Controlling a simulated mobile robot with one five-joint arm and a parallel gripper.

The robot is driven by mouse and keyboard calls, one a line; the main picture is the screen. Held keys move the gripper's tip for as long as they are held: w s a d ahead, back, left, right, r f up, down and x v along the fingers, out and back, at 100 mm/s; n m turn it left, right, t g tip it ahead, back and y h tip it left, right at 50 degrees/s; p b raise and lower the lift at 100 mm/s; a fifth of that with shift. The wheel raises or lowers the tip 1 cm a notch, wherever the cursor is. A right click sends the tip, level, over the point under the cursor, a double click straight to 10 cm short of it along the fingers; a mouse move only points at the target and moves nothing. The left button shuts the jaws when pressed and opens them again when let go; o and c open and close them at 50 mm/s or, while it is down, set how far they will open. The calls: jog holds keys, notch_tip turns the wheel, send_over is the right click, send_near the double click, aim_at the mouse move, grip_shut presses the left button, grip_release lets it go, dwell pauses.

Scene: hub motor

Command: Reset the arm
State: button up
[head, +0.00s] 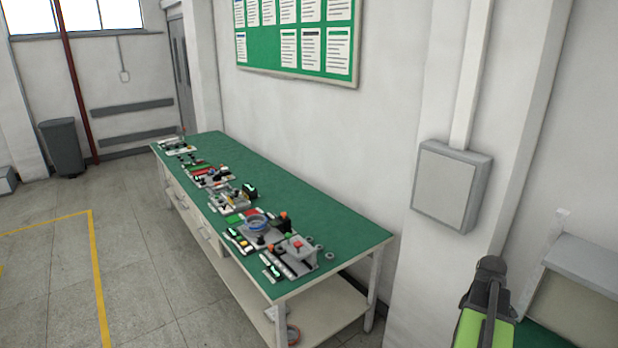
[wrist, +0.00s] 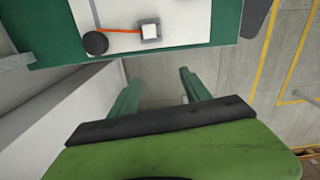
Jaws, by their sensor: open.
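My gripper (wrist: 160,76) is open in the wrist view, with its two green fingers apart. Nothing shows between them but grey floor. The black bar and green body behind the fingers fill the bottom of that view. In the head view, part of my green and black arm (head: 488,305) stands at the lower right; the fingers cannot be made out there.
A green-topped workbench (head: 345,235) runs along the wall, with several small parts and fixtures on it. In the wrist view, a green-edged surface (wrist: 228,22) bears a white panel (wrist: 190,20). A grey wall box (head: 447,187) hangs near my arm.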

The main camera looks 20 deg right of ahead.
jog(key=w+a+f+n+b, duration=0.2)
jog(key=w+a, duration=0.6)
jog(key=a, duration=0.5)
jog(key=w+a+f+n+b, duration=0.1)
jog(key=w+a+f+n, duration=0.15)
jog(key=w+a, duration=0.75)
jog(key=s+a+m+b, duration=0.1)
jog(key=a+m, duration=0.3)
jog(key=a, duration=0.8)
jog(key=a+f+m+b, duration=0.1)
jog(key=a+m, duration=0.4)
jog(key=a, duration=0.6)
jog(key=shift+s+a+f, duration=0.3)
jog(key=shift+s+a, duration=0.05)
jog(key=shift+a, duration=0.05)
